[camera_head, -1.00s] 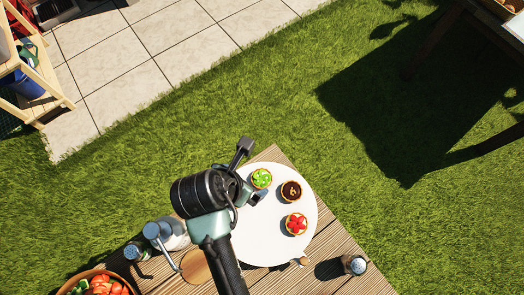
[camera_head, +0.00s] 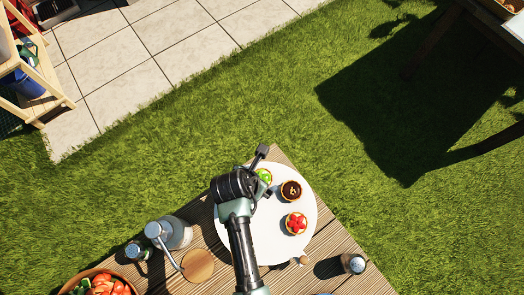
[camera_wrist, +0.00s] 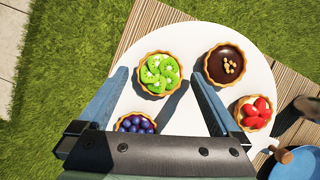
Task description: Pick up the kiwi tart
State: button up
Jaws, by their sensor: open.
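The kiwi tart (camera_wrist: 160,73), green slices with white dots in a brown crust, sits on the round white board (camera_wrist: 187,119). In the head view the kiwi tart (camera_head: 265,175) is partly hidden by my gripper (camera_head: 265,170). In the wrist view my gripper (camera_wrist: 159,82) is open and empty, with one finger to the left of the kiwi tart and the other to its lower right. I cannot tell how far above the tart the fingers are.
A chocolate tart (camera_wrist: 226,64) and a strawberry tart (camera_wrist: 253,113) stand on the board to the right. A blueberry tart (camera_wrist: 136,123) lies nearer my gripper's base. A metal jug (camera_head: 175,233) and a shaker (camera_head: 354,264) stand on the wooden table (camera_head: 338,246).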

jog(key=shift+w+d+f, duration=0.1)
jog(key=shift+w+f, duration=0.05)
jog(key=shift+f, duration=0.15)
jog(key=c, duration=1.3)
